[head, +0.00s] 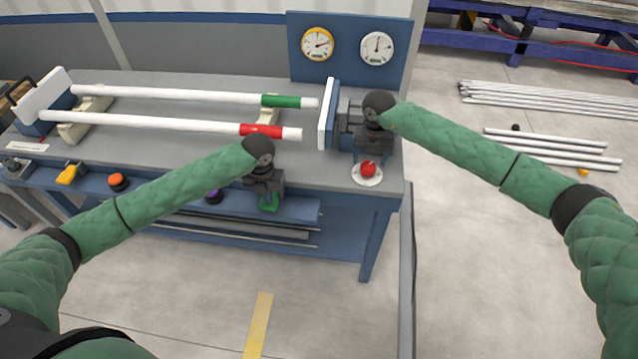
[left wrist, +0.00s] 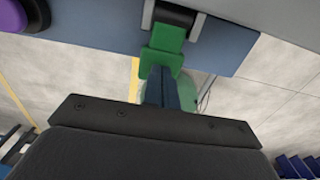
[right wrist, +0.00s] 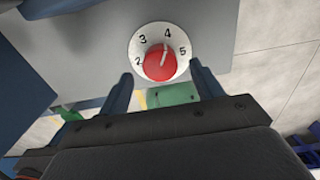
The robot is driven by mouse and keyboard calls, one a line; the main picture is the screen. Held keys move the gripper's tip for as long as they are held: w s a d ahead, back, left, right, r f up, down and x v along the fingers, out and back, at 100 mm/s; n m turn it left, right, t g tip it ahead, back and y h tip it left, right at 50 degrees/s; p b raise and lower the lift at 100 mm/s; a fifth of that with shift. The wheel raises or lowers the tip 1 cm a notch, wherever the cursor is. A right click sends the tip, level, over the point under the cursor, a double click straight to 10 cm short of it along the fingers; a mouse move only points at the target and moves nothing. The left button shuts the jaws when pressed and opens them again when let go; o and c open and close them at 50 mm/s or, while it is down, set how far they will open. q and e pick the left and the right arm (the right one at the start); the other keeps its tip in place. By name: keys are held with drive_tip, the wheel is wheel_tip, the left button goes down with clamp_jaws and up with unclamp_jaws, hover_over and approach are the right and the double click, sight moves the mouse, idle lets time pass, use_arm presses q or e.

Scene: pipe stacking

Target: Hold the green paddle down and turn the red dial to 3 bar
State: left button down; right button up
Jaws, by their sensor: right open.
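The green paddle (head: 269,204) sits on the bench's front edge. My left gripper (head: 266,190) is over it. In the left wrist view the closed fingers (left wrist: 164,72) reach the paddle (left wrist: 166,38) and overlap its near end; I cannot tell how far the paddle is pressed. The red dial (head: 368,169) is on a white round plate at the bench's right end. In the right wrist view the dial (right wrist: 159,63) has its white pointer near 4. My right gripper (right wrist: 165,84) is open, a finger on each side just short of the dial, not holding it.
Two white pipes, one with a green band (head: 281,101) and one with a red band (head: 262,131), lie on the bench. A yellow-rimmed gauge (head: 317,44) and a white-rimmed gauge (head: 376,48) are on the back panel. Orange (head: 118,182) and purple (head: 214,197) buttons line the front edge.

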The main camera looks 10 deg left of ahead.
sight(369, 166)
use_arm(q)
drive_tip(key=shift+f, duration=1.3)
drive_tip(key=shift+s+f, duration=0.1)
use_arm(e)
drive_tip(key=m, duration=0.5)
drive_tip(key=shift+m, duration=0.4)
drive_tip(key=shift+f, duration=0.1)
drive_tip(key=shift+f, duration=2.3)
use_arm(q)
drive_tip(key=shift+s, duration=0.1)
use_arm(e)
drive_tip(key=shift+f, duration=0.1)
